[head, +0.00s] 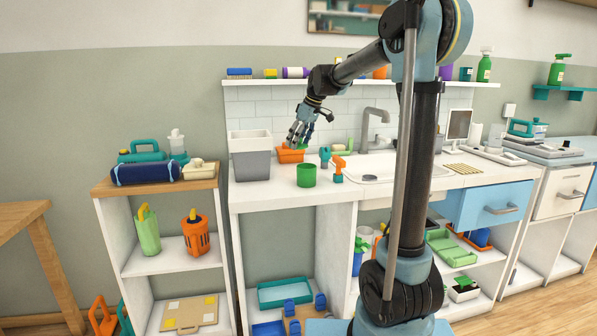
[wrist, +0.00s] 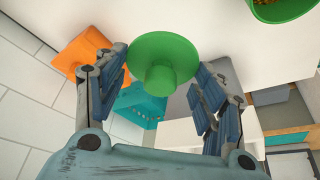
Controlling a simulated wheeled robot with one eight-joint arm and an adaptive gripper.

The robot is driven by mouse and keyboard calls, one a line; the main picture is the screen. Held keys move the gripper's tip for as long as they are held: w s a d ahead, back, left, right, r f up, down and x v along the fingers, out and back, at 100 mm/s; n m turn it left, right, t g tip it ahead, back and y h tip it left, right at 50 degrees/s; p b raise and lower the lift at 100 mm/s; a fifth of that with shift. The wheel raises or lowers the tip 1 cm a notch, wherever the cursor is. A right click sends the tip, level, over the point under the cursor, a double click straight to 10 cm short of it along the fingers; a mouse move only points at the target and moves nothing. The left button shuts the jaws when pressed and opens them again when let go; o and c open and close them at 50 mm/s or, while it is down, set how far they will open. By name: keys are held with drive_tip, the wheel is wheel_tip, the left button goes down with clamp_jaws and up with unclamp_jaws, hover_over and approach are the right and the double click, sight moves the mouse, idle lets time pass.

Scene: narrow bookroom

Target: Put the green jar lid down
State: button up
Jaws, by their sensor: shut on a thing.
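The green jar lid (wrist: 162,62), a round disc with a knob, sits between the fingers of my gripper (wrist: 160,82) in the wrist view, its edges close to both fingers. In the head view my gripper (head: 299,138) points down above the orange container (head: 290,156), with a bit of green beside its fingertips. The orange container also shows left of the lid in the wrist view (wrist: 78,52). A green open jar (head: 306,176) stands on the white counter in front of it; its rim shows at the wrist view's top right (wrist: 278,10). The lid's grip contact is partly hidden.
A grey bin (head: 250,158) stands left of the orange container. An orange tool (head: 338,170) and a small teal item (head: 324,157) stand to the right, before the sink (head: 376,172). The white counter (head: 262,196) is bare at its front left.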

sight(302, 145)
drive_tip(key=shift+w+f, duration=0.1)
drive_tip(key=shift+w, duration=0.15)
drive_tip(key=f, duration=0.4)
drive_tip(key=shift+w+d+f, duration=0.15)
drive_tip(key=shift+w+f, duration=0.05)
drive_tip(key=shift+f, duration=0.15)
drive_tip(key=shift+s+f, duration=0.1)
drive_tip(key=shift+f, duration=2.45)
drive_tip(key=o, duration=1)
drive_tip(key=v, duration=1.2)
